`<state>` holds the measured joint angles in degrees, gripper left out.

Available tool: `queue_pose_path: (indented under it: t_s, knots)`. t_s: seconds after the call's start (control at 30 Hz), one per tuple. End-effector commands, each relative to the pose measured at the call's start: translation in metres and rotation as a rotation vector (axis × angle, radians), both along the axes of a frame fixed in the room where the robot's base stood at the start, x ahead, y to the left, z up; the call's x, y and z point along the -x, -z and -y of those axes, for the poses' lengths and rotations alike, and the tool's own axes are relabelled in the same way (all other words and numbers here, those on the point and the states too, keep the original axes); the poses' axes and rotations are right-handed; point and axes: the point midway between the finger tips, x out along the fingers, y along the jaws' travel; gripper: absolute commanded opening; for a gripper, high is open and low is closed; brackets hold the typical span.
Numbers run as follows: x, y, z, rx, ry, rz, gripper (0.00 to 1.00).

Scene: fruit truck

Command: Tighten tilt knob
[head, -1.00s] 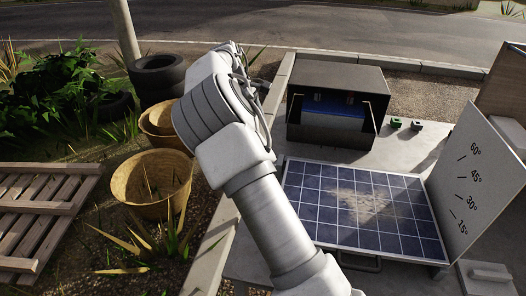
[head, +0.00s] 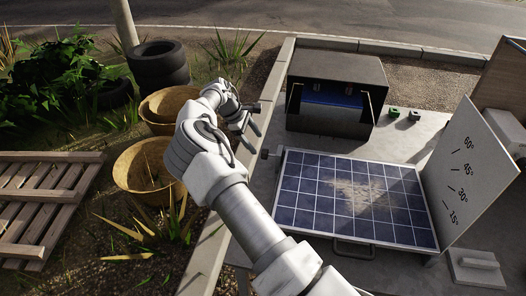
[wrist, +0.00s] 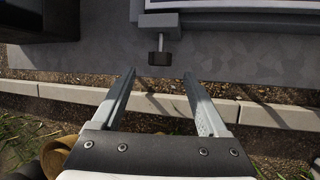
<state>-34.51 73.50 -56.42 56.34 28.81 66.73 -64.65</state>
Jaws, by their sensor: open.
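The tilt knob (wrist: 159,58) is a small dark block on a short metal stem, at the edge of the solar panel's mount in the wrist view. In the head view the knob (head: 265,153) shows at the panel's upper left corner. The solar panel (head: 345,200) lies nearly flat beside an upright angle board (head: 468,175) marked 15° to 60°. My gripper (wrist: 159,73) is open and empty. Its two fingers point toward the knob, one to each side in the picture; the knob appears just beyond the tips, apart from them.
A dark open-fronted box (head: 337,95) stands behind the panel, with small green and dark blocks (head: 394,112) to its right. A low kerb (head: 215,250) runs along the left. Baskets (head: 147,165), tires (head: 158,65) and a wooden pallet (head: 45,200) lie beyond it.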

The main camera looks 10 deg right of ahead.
Motion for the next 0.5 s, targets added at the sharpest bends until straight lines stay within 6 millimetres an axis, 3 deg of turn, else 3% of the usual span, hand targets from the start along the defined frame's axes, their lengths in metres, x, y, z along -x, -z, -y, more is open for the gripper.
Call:
queue_pose_path:
  t_s: [0.2,0.5]
  knots:
    - [-0.002,0.039,0.021,0.003,0.002,-0.002,0.77]
    - [-0.004,0.062,0.032,0.0,0.001,0.0,0.77]
